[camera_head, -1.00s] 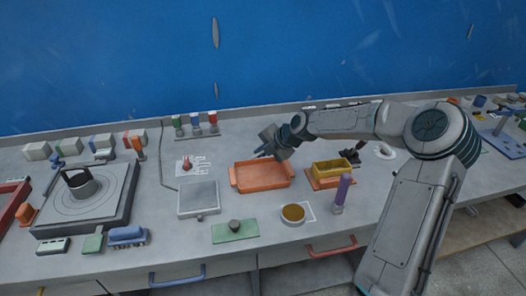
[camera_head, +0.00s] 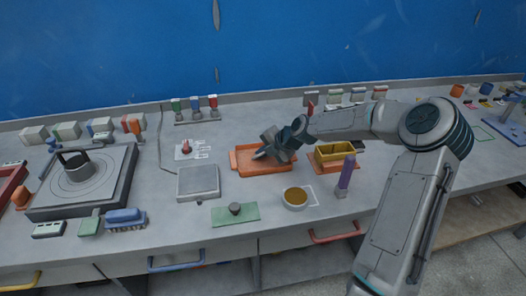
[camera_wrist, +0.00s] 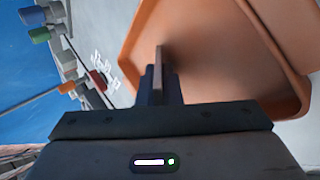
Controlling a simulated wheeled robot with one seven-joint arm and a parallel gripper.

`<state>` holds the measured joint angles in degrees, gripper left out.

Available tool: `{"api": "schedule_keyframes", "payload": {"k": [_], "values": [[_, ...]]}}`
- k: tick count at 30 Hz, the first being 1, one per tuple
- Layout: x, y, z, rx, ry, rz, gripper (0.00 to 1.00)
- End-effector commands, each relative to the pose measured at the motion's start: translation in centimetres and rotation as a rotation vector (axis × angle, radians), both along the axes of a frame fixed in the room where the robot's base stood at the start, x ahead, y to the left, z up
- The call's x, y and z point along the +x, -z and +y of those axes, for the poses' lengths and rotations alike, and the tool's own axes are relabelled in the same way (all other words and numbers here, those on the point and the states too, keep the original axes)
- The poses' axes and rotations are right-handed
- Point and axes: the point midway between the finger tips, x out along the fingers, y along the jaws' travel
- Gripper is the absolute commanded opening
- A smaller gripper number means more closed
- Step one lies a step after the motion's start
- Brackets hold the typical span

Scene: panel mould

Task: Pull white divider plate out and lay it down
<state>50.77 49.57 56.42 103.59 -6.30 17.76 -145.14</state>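My gripper (camera_head: 264,150) is over the orange tray (camera_head: 245,170), pointing down and to the left. In the wrist view, the dark fingers (camera_wrist: 158,85) appear close together, with a thin brownish-grey upright piece (camera_wrist: 158,58) seen edge-on between or in front of them. I cannot tell whether this piece is a held plate or part of a finger. The orange tray (camera_wrist: 137,45) fills much of the wrist view. I cannot make out a white divider plate in either view. A yellow open box (camera_head: 335,157) stands on an orange base right of the tray; its inside is mostly dark.
A purple bottle (camera_head: 346,176) and a bowl of brown material (camera_head: 295,199) stand at the front. A grey square plate (camera_head: 198,182) lies left of the tray, a green mat (camera_head: 235,214) in front. A round turntable (camera_head: 75,180) stands at left. Several small bottles stand behind.

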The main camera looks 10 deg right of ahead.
Motion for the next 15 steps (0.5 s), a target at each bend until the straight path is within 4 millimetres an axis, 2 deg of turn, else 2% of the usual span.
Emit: {"api": "schedule_keyframes", "payload": {"k": [6,8,9,10,15], "values": [[0.0,-0.03,0.02,0.0,0.0,0.0,0.0],[0.0,-0.03,0.02,0.0,0.0,0.0,0.16],[0.01,-0.03,0.01,0.0,0.0,0.0,0.27],[0.01,-0.03,0.01,0.0,0.0,0.0,0.3],[-0.01,-0.01,0.01,0.0,0.0,0.0,0.3]]}}
